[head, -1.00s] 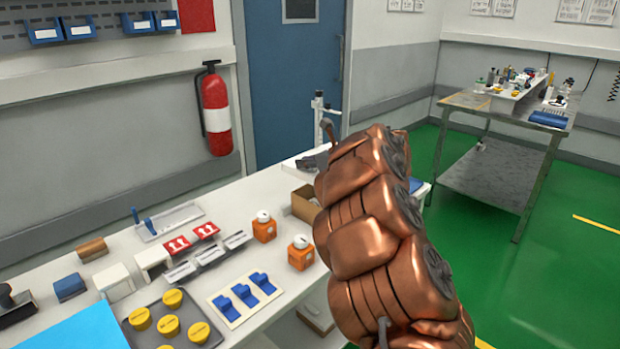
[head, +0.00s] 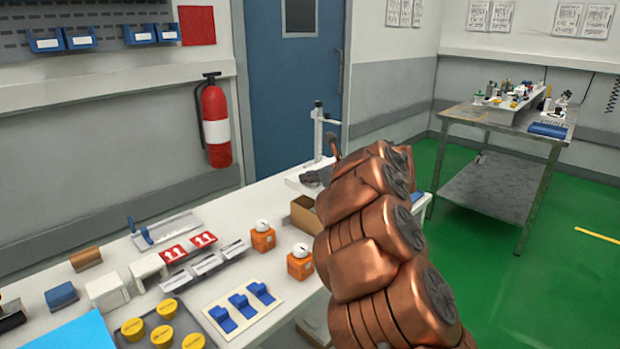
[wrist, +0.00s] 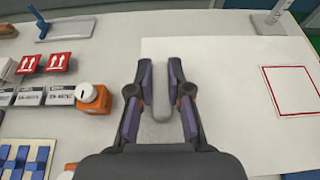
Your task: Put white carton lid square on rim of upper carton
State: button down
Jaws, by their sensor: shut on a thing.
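In the head view a dark part that looks like my gripper (head: 316,178) shows behind an open brown carton (head: 304,217). That carton stands on the bench, its right side hidden by my arm. I cannot tell whether it is the upper carton. In the wrist view no carton rim shows under the lid.
A white sheet with a red square outline (wrist: 292,91) lies right of my gripper. Orange boxes with white knobs (head: 263,238) stand left of it, with red arrow cards (head: 203,240) beyond.

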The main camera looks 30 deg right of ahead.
notch_tip(320, 180, down, 7)
jog(key=b, duration=0.6)
jog(key=shift+f+b, duration=0.3)
jog(key=shift+b, duration=0.15)
dwell(0.5)
jog(key=c, duration=1)
grip_release()
jog(key=shift+s, duration=0.1)
jog(key=v, duration=1.2)
